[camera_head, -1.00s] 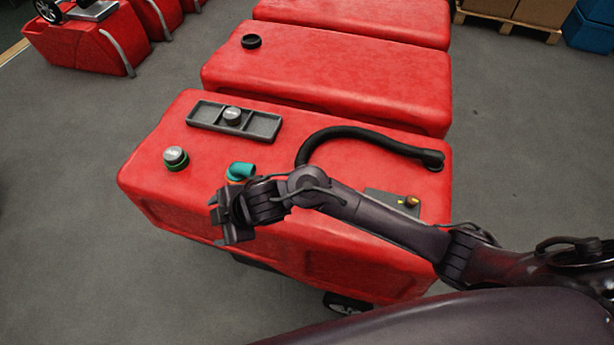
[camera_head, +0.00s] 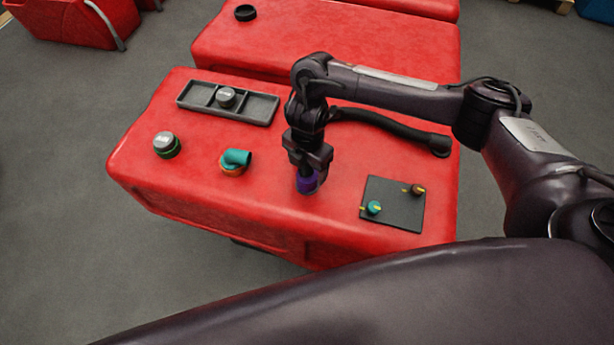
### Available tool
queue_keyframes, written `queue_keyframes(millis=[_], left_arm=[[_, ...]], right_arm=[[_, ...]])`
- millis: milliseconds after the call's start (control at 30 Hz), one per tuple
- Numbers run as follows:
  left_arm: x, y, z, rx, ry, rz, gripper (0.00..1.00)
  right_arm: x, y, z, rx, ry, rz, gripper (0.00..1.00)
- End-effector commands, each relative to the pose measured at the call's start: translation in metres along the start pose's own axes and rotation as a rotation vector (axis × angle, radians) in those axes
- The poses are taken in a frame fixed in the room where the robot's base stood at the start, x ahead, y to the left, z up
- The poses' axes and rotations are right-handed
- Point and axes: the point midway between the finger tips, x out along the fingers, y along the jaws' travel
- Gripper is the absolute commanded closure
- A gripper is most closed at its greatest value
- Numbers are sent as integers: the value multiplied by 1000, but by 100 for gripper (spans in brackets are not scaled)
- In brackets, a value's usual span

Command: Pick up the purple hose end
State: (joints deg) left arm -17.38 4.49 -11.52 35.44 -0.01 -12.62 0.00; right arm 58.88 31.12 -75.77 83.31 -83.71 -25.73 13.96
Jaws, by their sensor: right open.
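The purple hose end (camera_head: 307,184) shows on top of the nearest red tank (camera_head: 200,110), near its front edge. My right gripper (camera_head: 307,172) points straight down at it, with its fingers at the purple part. The gripper is open; its fingers hide much of the hose end's upper part. I cannot tell whether the fingers touch it. A black hose (camera_head: 390,124) runs along the tank top from behind my right arm to a fitting at the right. My left gripper is not in view.
A teal elbow (camera_head: 237,158) sits on an orange-brown ring left of the gripper. A green-ringed cap (camera_head: 166,145) stands further left. A grey tray (camera_head: 262,108) with a cap lies behind. A dark panel (camera_head: 385,215) with two small valves lies to the right.

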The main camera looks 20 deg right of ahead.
Motion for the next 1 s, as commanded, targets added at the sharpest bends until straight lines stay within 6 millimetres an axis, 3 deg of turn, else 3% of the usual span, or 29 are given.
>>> queue_keyframes(millis=[200,500,900,1000], left_arm=[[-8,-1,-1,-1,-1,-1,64],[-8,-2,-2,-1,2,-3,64],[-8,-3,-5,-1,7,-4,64],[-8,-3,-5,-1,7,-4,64]], right_arm=[[31,-2,-4,1,1,-2,28],[37,-2,-4,0,0,2,28],[37,-2,-3,0,1,2,79],[37,-1,-3,0,1,2,81]])
